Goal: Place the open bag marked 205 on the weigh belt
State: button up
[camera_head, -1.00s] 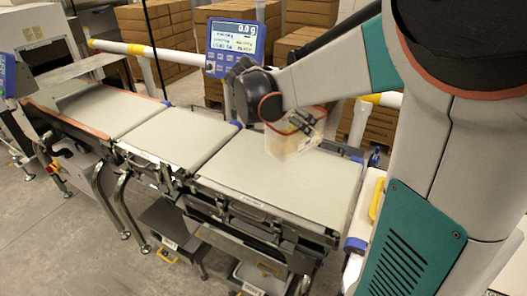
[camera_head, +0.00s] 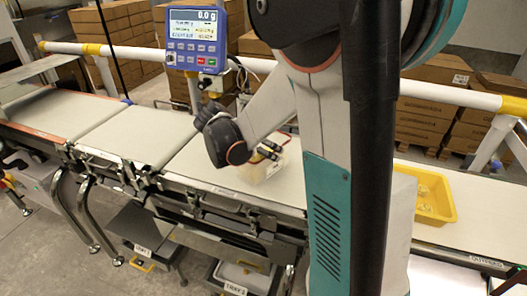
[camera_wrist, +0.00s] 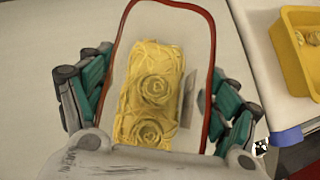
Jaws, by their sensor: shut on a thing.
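The bag (camera_head: 261,170) is clear with a red rim and holds yellow coiled pieces, seen from above in the wrist view (camera_wrist: 150,92). No number on it can be read. My gripper (camera_head: 270,150) is shut on the bag, with a finger pad on either side of it. The bag is over the belt section (camera_head: 205,165) behind my arm; whether its base touches the belt cannot be told. The blue weighing display (camera_head: 194,22) reads 0.0 g. My arm hides part of this section's right side.
A middle belt section (camera_head: 135,130) and a left one (camera_head: 55,110) are empty. A yellow and white rail (camera_head: 290,70) runs behind, with stacked cartons (camera_head: 430,120) beyond it.

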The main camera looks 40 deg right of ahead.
jog(key=shift+f, duration=0.2)
jog(key=o, duration=1.6)
jog(key=shift+a+r, duration=0.15)
jog(key=shift+r, duration=0.15)
jog(key=p+v, duration=0.5)
jog(key=v, duration=0.7)
jog(key=shift+s+a+r+m+t+y, duration=0.4)
jog(key=shift+s+a+m+t+y, duration=0.85)
jog(key=shift+s+a+m, duration=1.7)
jog(key=shift+s+a+r+m+t+y, duration=0.4)
jog(key=shift+s+a+m+t+y, duration=0.35)
jog(key=shift+s+a+m+y, duration=2.1)
jog(key=shift+s+a+r+m+t+y, duration=0.45)
jog(key=shift+s+a+m+t, duration=0.55)
jog(key=shift+s+a+m, duration=2.1)
